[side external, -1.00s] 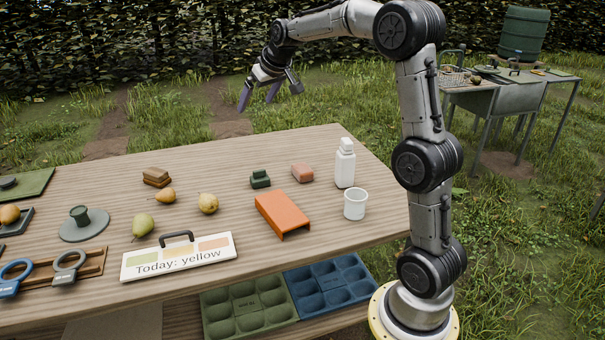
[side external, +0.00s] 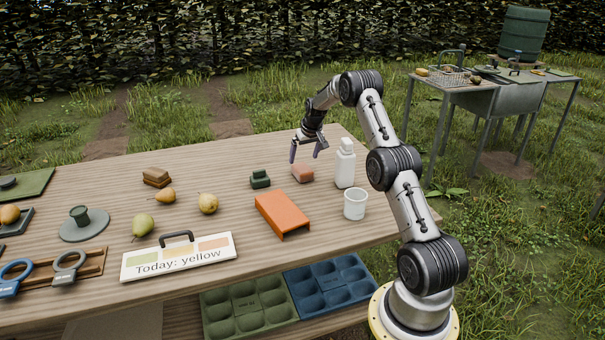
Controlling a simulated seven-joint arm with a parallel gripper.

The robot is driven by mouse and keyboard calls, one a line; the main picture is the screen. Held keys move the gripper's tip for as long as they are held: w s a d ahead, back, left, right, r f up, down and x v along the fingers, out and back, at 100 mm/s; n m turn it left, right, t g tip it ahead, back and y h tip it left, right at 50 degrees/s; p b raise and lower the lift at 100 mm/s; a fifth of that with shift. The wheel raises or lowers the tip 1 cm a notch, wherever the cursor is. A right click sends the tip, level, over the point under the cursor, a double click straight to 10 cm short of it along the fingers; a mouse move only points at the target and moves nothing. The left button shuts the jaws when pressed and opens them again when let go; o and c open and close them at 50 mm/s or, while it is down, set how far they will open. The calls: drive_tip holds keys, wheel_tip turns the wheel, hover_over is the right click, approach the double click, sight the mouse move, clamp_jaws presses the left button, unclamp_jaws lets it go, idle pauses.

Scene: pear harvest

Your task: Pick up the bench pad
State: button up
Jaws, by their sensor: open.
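A white bottle (side external: 345,163) stands close right of the pink block, with a white cup (side external: 355,204) in front. An orange stand (side external: 282,214) is nearer the front. Pears (side external: 208,203) and a sign reading "Today: yellow" (side external: 178,257) lie left. The table's far middle is clear.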

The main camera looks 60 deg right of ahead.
sight(303, 168)
drive_tip(key=shift+x, duration=1.15)
drive_tip(key=shift+s+x, duration=0.2)
drive_tip(key=shift+x, duration=2.35)
drive_tip(key=shift+d+f, duration=0.15)
drive_tip(key=shift+f, duration=0.1)
drive_tip(key=c, duration=1.3)
drive_tip(key=shift+o, duration=0.2)
drive_tip(key=shift+r, duration=0.1)
